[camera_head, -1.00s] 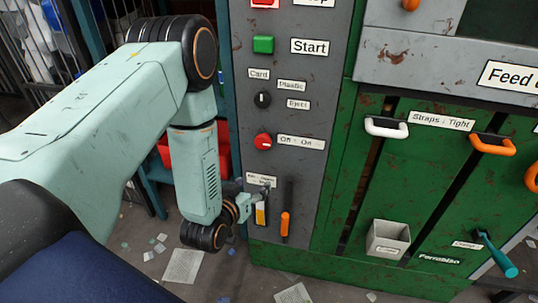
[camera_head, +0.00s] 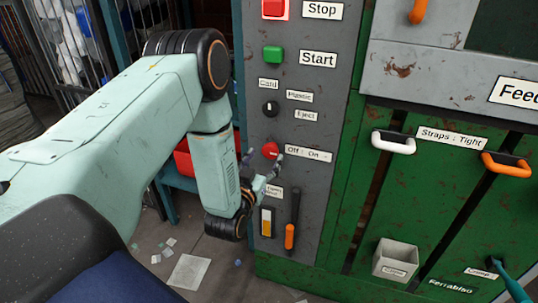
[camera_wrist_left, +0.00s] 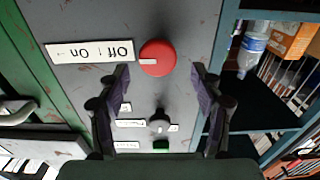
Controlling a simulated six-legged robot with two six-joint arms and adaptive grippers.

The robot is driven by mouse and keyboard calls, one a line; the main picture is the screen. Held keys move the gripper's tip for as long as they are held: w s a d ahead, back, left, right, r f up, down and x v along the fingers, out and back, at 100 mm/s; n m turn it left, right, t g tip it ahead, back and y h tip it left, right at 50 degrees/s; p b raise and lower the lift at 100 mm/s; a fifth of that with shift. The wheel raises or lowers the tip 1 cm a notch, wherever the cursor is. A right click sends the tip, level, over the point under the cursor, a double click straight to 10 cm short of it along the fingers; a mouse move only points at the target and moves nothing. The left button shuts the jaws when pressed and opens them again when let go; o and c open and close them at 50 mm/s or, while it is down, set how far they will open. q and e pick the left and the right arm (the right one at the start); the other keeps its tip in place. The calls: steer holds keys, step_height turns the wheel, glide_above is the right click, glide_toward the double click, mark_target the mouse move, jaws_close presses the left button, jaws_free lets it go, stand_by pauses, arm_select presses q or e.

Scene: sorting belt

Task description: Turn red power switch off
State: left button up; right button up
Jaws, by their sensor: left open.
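The red power switch (camera_head: 271,151) is a round knob on the grey panel, with an "Off : On" label (camera_head: 308,153) to its right. In the left wrist view the red knob (camera_wrist_left: 157,58) has a white mark on its face and lies just past the fingertips, between their lines. My left gripper (camera_head: 262,170) is open, just below and in front of the knob; in the wrist view its two fingers (camera_wrist_left: 160,78) stand apart with nothing between them. I cannot tell whether a finger touches the knob. My right gripper is not in view.
Above the knob are a black selector (camera_head: 269,109), a green Start button (camera_head: 273,54) and a red Stop button (camera_head: 274,8). An orange-handled lever (camera_head: 290,236) stands below. The green machine front (camera_head: 350,215) has handles on the right.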

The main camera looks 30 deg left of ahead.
mark_target(269, 151)
arm_select(q)
steer(key=x, duration=0.3)
steer(key=shift+d, duration=0.15)
steer(key=shift+w, duration=0.1)
steer(key=c, duration=1.1)
